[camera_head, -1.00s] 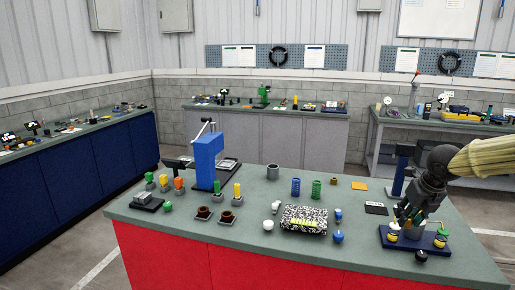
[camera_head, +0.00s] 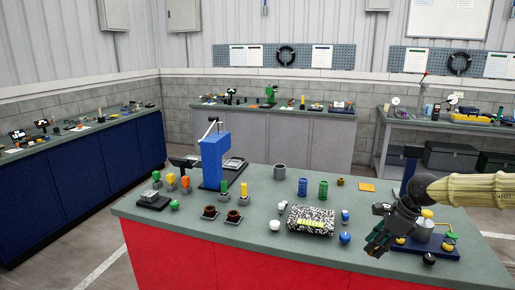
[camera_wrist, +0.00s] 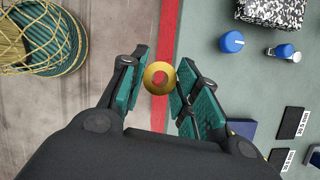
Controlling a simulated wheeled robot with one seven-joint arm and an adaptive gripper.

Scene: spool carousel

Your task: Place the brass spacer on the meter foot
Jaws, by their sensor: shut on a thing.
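The brass spacer (camera_wrist: 159,78), a small gold ring with a central hole, shows between the two fingers of my gripper (camera_wrist: 160,85) in the wrist view. My gripper is shut on it, and the bench's red front edge passes behind it. In the head view my gripper (camera_head: 380,244) is at the right front of the bench, left of a dark blue base (camera_head: 445,252). The spacer cannot be made out there. The blue base carries a grey cylinder and yellow parts, partly covered by my arm. I cannot tell which part is the meter foot.
A black knob (camera_head: 429,259) is at the base's front. In the wrist view a netted green basket (camera_wrist: 40,38) stands on the floor, and labelled black blocks (camera_wrist: 291,120) lie on the bench.

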